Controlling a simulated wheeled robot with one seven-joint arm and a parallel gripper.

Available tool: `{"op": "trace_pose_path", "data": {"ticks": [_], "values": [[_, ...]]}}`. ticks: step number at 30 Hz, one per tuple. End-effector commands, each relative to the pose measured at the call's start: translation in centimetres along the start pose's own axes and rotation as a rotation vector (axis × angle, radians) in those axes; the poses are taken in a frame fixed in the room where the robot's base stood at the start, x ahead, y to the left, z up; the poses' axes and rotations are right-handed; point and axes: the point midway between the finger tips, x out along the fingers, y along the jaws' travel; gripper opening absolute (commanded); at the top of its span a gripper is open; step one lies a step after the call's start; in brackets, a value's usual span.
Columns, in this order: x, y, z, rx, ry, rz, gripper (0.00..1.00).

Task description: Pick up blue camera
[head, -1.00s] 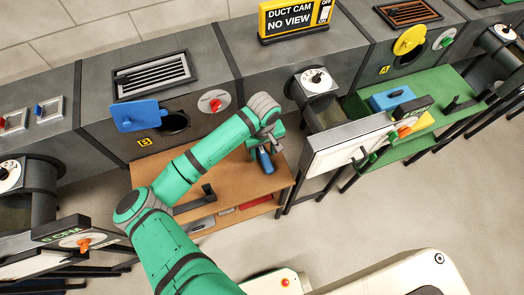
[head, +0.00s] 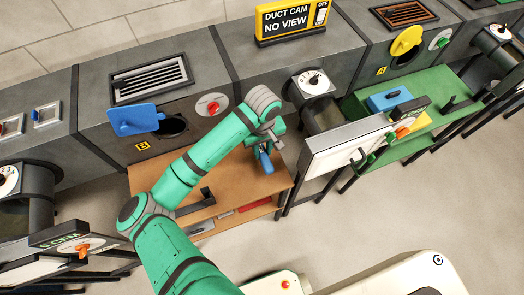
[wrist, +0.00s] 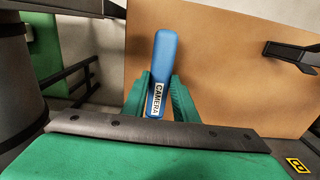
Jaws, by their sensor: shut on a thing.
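The blue camera (wrist: 163,60) is a rounded blue stick with a white label reading CAMERA. In the wrist view it stands between the two green fingers of my gripper (wrist: 160,80), which are shut on it. Its lower end by the label is between the fingers, and its far end sticks out past the fingertips. In the head view the blue camera (head: 266,161) shows below my gripper (head: 268,145), over the right part of the brown bench. I cannot tell whether it touches the bench top.
The brown bench (head: 235,182) carries a black bracket (head: 198,203) to the left. Behind it is the duct with opening B (head: 173,125) and a blue cover (head: 135,116). A white panel (head: 345,145) stands close on the right. A blue box (head: 390,98) sits on the green bench.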

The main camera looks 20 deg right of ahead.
Motion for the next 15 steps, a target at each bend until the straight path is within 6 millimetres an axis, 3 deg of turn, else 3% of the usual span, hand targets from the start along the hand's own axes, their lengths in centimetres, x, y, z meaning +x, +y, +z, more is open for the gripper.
{"op": "trace_pose_path", "data": {"ticks": [7, 15], "values": [[-5.0, -0.2, 4.2, 0.003, 0.002, 0.005, 0.0], [-7.2, -0.8, 9.5, 0.006, 0.004, 0.0, 0.0]]}}
